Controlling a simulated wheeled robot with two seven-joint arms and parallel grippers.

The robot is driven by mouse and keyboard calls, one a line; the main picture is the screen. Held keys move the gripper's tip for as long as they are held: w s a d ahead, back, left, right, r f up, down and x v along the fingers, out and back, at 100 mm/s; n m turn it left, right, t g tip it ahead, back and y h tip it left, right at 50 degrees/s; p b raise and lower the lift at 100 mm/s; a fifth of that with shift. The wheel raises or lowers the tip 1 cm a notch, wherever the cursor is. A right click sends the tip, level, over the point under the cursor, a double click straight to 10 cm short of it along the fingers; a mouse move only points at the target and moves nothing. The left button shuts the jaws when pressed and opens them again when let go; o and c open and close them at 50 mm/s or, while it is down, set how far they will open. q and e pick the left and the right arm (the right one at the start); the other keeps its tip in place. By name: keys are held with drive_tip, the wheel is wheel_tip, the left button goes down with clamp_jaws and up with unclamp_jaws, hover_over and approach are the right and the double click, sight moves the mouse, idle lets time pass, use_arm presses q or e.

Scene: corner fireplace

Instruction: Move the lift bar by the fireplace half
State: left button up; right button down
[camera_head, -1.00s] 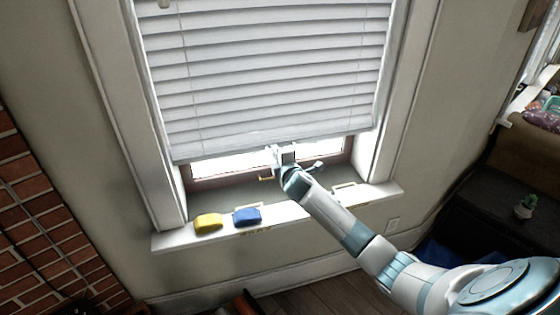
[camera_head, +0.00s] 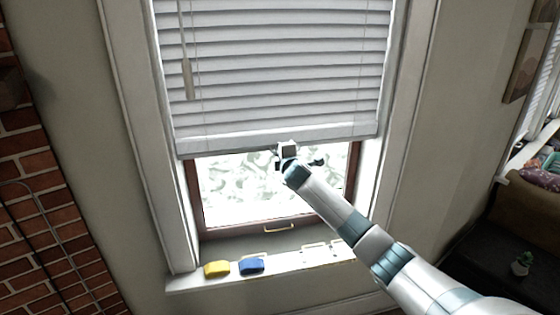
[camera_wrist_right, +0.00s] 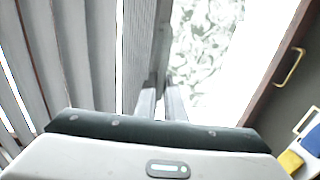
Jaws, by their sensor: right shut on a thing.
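The lift bar (camera_head: 225,142) is the pale bottom rail of the white window blind (camera_head: 270,65). It hangs partway up the window, with a wide strip of bright pane showing below it. My right gripper (camera_head: 286,149) is at the bar, a little right of its middle, and is shut on it. In the right wrist view, the bar (camera_wrist_right: 137,50) runs up the picture to my gripper fingers (camera_wrist_right: 160,104). The exact grip is partly hidden by the gripper. My left gripper is not in view.
A yellow block (camera_head: 217,269) and a blue block (camera_head: 251,264) lie on the window sill (camera_head: 190,282). A brass handle (camera_head: 279,228) is on the lower window frame. A brick wall (camera_head: 40,200) is at left. A sofa and small plant are at right.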

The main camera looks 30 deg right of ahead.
drive_tip(key=shift+r, duration=0.65)
drive_tip(key=c, duration=1.8)
unclamp_jaws()
drive_tip(key=shift+c, duration=0.2)
drive_tip(key=shift+f, duration=0.1)
drive_tip(key=b+v, duration=0.6)
drive_tip(key=v, duration=1.1)
drive_tip(key=shift+s, duration=0.15)
